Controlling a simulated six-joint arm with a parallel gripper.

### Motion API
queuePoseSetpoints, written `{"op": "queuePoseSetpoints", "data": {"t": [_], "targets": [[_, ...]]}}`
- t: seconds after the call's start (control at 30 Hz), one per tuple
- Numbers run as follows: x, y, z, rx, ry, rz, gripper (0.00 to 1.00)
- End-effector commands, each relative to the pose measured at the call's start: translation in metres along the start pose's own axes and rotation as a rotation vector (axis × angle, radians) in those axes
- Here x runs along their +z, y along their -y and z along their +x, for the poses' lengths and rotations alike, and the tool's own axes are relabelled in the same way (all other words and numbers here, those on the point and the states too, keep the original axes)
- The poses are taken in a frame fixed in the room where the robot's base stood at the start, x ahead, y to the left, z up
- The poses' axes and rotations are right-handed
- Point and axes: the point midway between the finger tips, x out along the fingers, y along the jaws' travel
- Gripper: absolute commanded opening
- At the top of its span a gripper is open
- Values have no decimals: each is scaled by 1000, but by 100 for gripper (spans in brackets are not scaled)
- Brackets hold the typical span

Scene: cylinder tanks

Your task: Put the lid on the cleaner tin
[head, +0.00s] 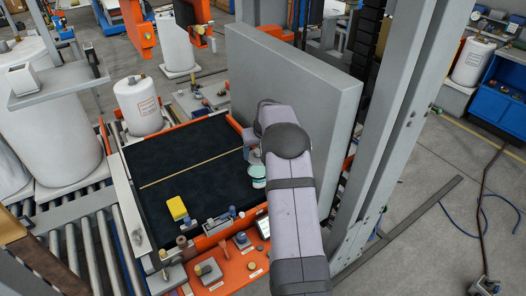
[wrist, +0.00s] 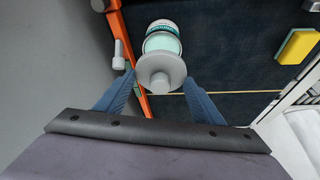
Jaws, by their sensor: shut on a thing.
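The cleaner tin (wrist: 162,28) is white with a teal label, and in the wrist view it stands on the dark mat just beyond my fingertips. Its pale teal top (wrist: 162,43) shows. It also shows in the head view (head: 258,183), beside the end of my arm. My gripper (wrist: 160,82) is shut on the grey round lid (wrist: 160,65), with one blue finger on each side. In the wrist view the lid overlaps the near edge of the tin's top. I cannot tell whether they touch. The lid's grip is unclear in the head view.
A yellow sponge (head: 177,208) lies on the dark mat (head: 180,160), whose middle is clear. A tall grey panel (head: 290,75) rises behind my arm. An orange bench front (head: 230,265) carries small fittings. A grey-handled fitting (wrist: 119,55) stands by the orange rail.

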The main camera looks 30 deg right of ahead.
Motion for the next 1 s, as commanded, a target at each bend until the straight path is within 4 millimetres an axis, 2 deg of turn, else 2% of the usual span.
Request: {"op": "queuePoseSetpoints", "data": {"t": [0.33,0.67,1.0], "targets": [[-6,-1,0,-66,0,-159,37],[-5,-1,2,-70,1,-169,37],[2,-1,20,-69,1,-168,37]]}}
